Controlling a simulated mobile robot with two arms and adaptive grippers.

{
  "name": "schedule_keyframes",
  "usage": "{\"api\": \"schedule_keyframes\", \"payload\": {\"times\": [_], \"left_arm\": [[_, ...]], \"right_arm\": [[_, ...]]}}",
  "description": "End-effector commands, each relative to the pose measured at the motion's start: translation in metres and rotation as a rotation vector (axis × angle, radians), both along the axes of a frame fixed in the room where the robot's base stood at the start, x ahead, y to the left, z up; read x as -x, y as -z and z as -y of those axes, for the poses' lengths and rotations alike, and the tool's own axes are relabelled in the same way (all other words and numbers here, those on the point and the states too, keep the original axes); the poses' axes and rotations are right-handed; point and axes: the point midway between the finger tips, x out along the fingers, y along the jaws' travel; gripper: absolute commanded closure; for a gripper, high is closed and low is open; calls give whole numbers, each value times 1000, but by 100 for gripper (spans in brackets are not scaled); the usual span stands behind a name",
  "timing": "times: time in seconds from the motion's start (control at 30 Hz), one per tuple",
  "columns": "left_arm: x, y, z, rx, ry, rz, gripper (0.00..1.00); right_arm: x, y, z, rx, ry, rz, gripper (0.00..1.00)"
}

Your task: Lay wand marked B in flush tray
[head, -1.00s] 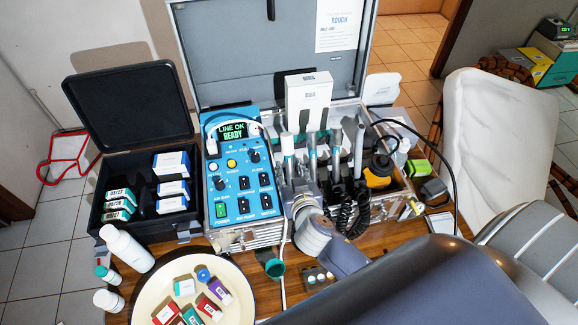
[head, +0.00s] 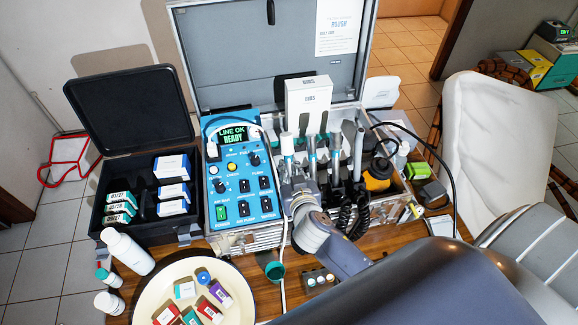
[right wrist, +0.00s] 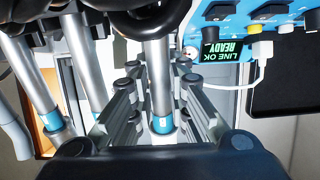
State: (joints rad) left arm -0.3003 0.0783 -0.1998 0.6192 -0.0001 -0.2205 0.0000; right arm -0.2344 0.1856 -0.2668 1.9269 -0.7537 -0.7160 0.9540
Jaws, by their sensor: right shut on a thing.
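Several silver wands with teal bands stand in the open case. My right gripper (head: 293,182) is at the leftmost wand (head: 287,146), beside the blue control panel. In the right wrist view its two ridged fingers (right wrist: 158,88) are closed around a silver wand (right wrist: 159,75) with a teal band and a small pale label. The letter on it is too small to read. The wand stands roughly upright among the others. Other wands (right wrist: 84,62) are to its left in that view. I cannot make out which thing is the flush tray. My left gripper is out of view.
The blue panel (head: 236,190) reads LINE OK READY. A white box (head: 308,103) stands behind the wands. Black coiled cords (head: 348,215) hang in front. A round cream plate (head: 245,301) with small boxes and white bottles (head: 128,252) are at front left. A teal cup (head: 274,270) is nearby.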

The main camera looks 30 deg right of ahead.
Motion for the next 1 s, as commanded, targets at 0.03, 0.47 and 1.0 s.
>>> {"api": "schedule_keyframes", "payload": {"times": [0.03,0.47,1.0], "left_arm": [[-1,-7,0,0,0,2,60],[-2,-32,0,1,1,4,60],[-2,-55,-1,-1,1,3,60]], "right_arm": [[-2,-8,0,0,0,2,100],[-12,-36,3,-1,0,1,100],[-23,-62,6,-1,0,0,100]]}}
